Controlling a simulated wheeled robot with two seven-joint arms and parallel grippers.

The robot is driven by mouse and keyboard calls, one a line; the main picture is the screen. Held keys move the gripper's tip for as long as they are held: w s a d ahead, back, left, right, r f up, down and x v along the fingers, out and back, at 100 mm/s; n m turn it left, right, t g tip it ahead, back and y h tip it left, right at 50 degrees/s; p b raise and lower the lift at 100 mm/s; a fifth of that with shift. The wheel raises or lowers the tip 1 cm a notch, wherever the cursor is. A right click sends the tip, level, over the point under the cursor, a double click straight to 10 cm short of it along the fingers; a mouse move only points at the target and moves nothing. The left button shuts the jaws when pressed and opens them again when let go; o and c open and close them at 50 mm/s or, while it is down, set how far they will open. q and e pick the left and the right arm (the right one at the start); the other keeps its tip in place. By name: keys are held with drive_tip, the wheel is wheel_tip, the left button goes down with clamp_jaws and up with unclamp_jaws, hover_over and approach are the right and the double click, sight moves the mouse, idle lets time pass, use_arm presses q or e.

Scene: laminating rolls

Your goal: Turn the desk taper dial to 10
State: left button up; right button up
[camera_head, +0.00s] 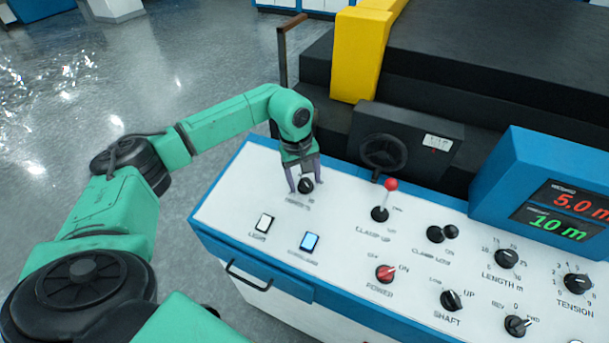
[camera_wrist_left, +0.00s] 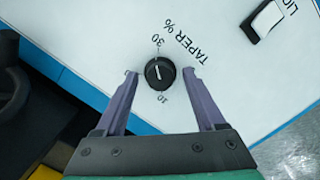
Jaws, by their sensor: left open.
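The taper dial (camera_head: 306,186) is a round black knob at the far left of the white control desk (camera_head: 232,202). In the left wrist view the taper dial (camera_wrist_left: 160,73) has a white pointer line aimed near the top, a little toward the 30 mark. The label TAPER % is beside it, with 30 above and 10 below. My left gripper (camera_head: 305,189) is open, its two purple fingers on either side of the dial. In the left wrist view the left gripper (camera_wrist_left: 163,73) shows gaps between its fingers and the knob. My right gripper is not in view.
The light switch (camera_head: 264,223) and a blue-lit switch (camera_head: 310,242) are in front of the dial. The red-tipped clamp lever (camera_head: 391,185) stands to the right. A black handwheel (camera_head: 384,152) and a thin upright post (camera_head: 283,75) are behind. The blue display box (camera_head: 545,190) is far right.

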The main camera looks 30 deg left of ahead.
use_arm(q)
clamp_jaws()
